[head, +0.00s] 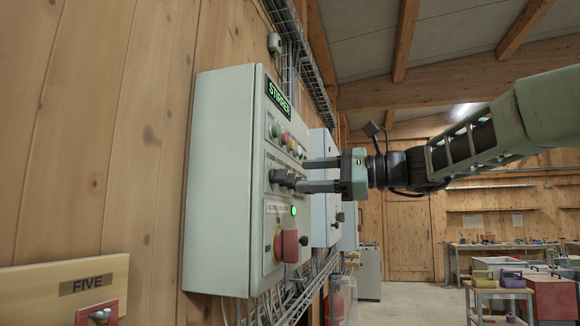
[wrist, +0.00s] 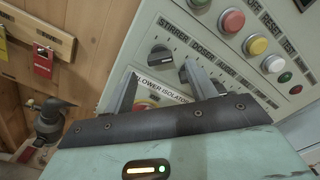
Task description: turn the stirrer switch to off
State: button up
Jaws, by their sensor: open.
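The stirrer switch (wrist: 160,57) is a dark rotary knob under the STIRRER label in the wrist view. It appears to be the leftmost knob (head: 277,175) of the row in the head view. My gripper (head: 304,175) is open in front of that row, its two fingers pointing at the panel. In the wrist view the gripper (wrist: 159,75) has one finger on each side of the stirrer switch's lower area. The right finger partly hides the doser knob (wrist: 184,72). I cannot tell whether either finger touches a knob, nor which setting the stirrer switch points to.
The grey-green cabinet (head: 222,180) hangs on a wooden wall. Coloured buttons (head: 284,137) sit above the knobs. A red isolator handle (head: 288,245) sticks out below, near a lit green lamp (head: 293,210). A board marked FIVE (head: 65,285) is at lower left.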

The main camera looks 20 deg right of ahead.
aim_at(281, 176)
jog(key=p+x, duration=0.1)
jog(key=x, duration=0.4)
jog(key=shift+f, duration=0.1)
jog(key=c, duration=1)
